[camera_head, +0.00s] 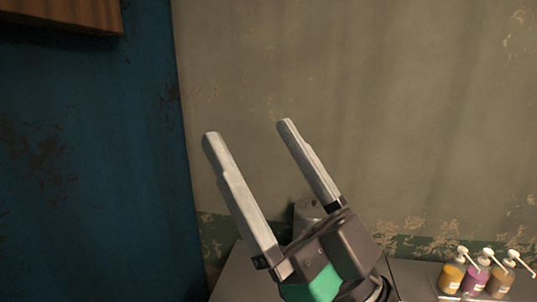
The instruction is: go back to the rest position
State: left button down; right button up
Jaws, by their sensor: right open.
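My right gripper (246,127) rises from the bottom middle of the head view, its two long pale fingers pointing up and to the left. The fingers stand wide apart with nothing between them but the wall behind. Its dark body with a green patch (322,284) covers part of the counter. My left gripper is not in view.
A grey counter (242,284) runs along the bottom. Several pump bottles (475,272) stand in a tray at its right. A grey rounded object (307,211) is partly hidden behind my gripper. A worn beige wall (420,110) and a blue wall (90,180) stand behind.

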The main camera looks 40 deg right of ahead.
jog(key=shift+s+a+r+n+y, duration=0.2)
jog(key=shift+s+r+n+y, duration=0.1)
jog(key=shift+s+r+y, duration=0.25)
jog(key=shift+w+r, duration=0.1)
notch_tip(320, 180, up, 22)
jog(key=p, duration=2.2)
